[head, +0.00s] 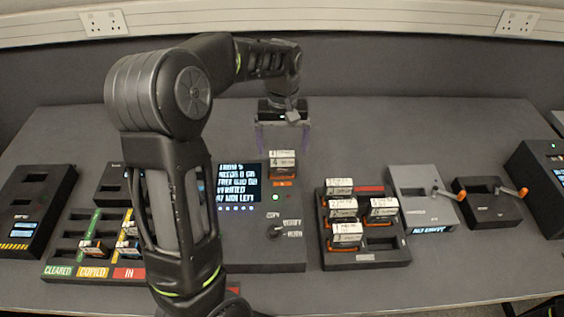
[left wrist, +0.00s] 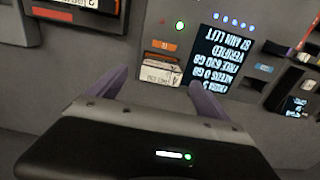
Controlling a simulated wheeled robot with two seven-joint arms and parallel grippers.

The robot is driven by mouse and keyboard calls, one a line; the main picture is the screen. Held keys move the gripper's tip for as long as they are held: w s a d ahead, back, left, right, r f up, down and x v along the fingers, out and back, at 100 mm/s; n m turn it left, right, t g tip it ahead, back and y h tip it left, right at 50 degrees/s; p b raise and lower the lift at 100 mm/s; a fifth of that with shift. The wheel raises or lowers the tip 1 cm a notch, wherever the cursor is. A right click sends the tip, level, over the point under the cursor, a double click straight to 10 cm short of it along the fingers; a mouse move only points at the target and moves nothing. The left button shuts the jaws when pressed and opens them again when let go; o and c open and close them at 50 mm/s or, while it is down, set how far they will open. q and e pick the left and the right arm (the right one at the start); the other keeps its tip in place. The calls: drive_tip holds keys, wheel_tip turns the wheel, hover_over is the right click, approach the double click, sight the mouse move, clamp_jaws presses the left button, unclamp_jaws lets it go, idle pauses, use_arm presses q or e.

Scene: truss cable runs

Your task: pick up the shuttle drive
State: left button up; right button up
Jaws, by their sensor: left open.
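A drive with a white label (head: 282,158) and an orange edge sits in the slot of the dark copy station (head: 262,252), right of its lit screen. Its label is too small to read, so I cannot tell if it is the shuttle drive. My left gripper (head: 282,137) is open and empty just behind this drive, its two purple fingers apart. In the left wrist view the same drive (left wrist: 160,70) shows ahead, between the lines of the open fingers (left wrist: 162,95). The fingers do not visibly touch it. My right gripper is not in view.
A dark rack (head: 365,258) with several similar drives stands right of the station. Further right are a grey box (head: 412,180) and a dark box (head: 488,212), each with an orange-tipped lever. A tray (head: 75,240) with coloured lanes lies left, partly behind my arm. The back table is clear.

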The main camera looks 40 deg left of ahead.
sight(282, 154)
use_arm(q)
drive_tip(key=shift+f, duration=1.35)
drive_tip(key=shift+f+p, duration=0.25)
drive_tip(key=shift+p, duration=0.15)
wheel_tip(282, 154, down, 4)
drive_tip(key=shift+r+p, duration=0.25)
drive_tip(key=shift+p, duration=0.35)
drive_tip(key=shift+f, duration=0.55)
drive_tip(key=shift+c, duration=0.2)
